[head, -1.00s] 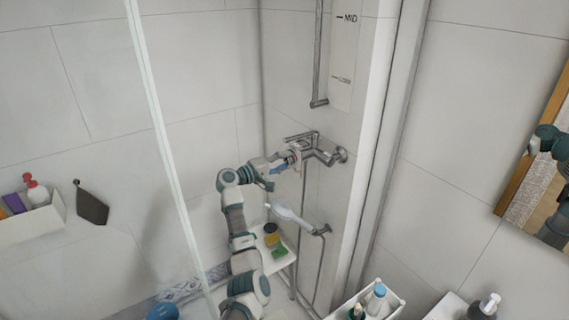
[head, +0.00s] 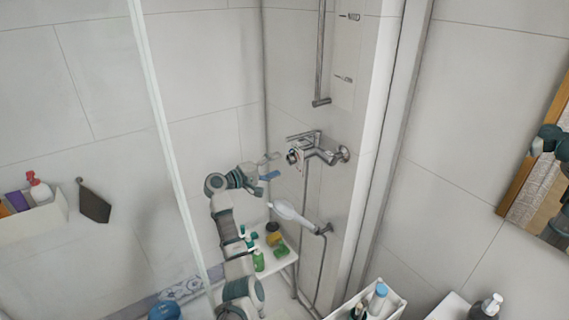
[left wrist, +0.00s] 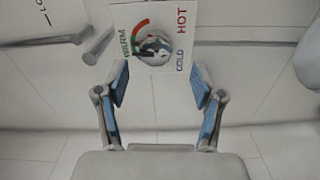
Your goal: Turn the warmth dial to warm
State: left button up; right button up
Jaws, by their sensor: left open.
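The warmth dial (left wrist: 153,45) is a round shiny knob on a white square plate (left wrist: 178,52) lettered WARM, COLD and HOT, with a coloured arc. Which mark it points to I cannot tell. My right gripper is not seen.
A hand shower (head: 290,213) hangs just below the mixer. A white shelf (head: 285,265) with bottles and a sponge stands below my left arm. A glass edge (head: 165,140) runs at left. A white caddy (head: 393,303) with bottles is at the front.

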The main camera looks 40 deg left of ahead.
pick_arm(q)
jog(key=v, duration=0.2)
jog(key=shift+s+a+f, duration=0.1)
jog(key=shift+s+a, duration=0.05)
jog(key=shift+s, duration=0.2)
jog(key=m+b, duration=0.1)
jog(key=m, duration=1.5)
send_near(287, 161)
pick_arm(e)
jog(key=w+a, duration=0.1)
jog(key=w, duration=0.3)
pick_arm(q)
jog(key=p+x, duration=0.2)
jog(key=x, duration=0.6)
jog(key=shift+w+p, duration=0.2)
jog(key=shift+p, duration=0.1)
jog(key=shift+w+f, duration=0.1)
jog(key=shift+w, duration=0.35)
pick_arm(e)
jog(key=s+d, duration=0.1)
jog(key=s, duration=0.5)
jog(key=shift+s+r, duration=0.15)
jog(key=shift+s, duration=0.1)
